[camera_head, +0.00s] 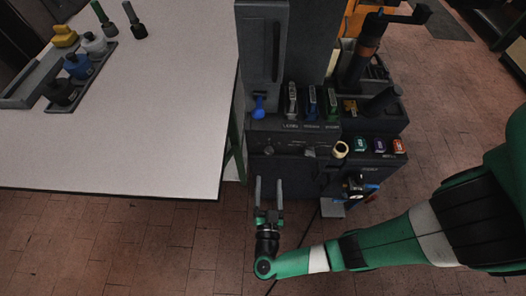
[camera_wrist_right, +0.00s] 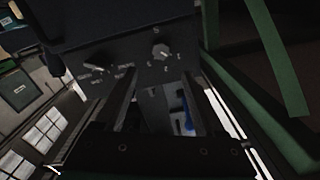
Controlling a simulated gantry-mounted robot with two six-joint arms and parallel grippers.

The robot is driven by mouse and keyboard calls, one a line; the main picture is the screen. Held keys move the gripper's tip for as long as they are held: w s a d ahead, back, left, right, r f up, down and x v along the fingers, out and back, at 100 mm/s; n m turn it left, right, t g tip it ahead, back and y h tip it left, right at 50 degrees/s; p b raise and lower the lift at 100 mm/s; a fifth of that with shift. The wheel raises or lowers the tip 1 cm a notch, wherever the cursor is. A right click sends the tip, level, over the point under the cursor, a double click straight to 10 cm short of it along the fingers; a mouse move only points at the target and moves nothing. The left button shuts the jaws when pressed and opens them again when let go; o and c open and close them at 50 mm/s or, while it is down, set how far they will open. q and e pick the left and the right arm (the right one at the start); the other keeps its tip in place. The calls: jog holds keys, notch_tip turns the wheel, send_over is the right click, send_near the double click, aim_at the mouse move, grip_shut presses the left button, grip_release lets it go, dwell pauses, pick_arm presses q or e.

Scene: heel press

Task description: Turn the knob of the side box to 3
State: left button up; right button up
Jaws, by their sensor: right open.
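The dark machine has a box with a control panel (camera_head: 290,142) on its front. A small round knob (camera_head: 268,150) sits at the panel's left. My left gripper is out of view.
A white table (camera_head: 130,120) stands left of the machine, with a tray (camera_head: 82,78) of coloured pieces. Coloured buttons (camera_head: 379,146) and a black-and-white fixture (camera_head: 353,184) are to the right. The brick floor in front is mostly clear.

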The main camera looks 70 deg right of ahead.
aim_at(269, 153)
jog(key=b+x, duration=0.2)
jog(key=x, duration=0.9)
jog(key=shift+w+d, duration=0.15)
grip_shut()
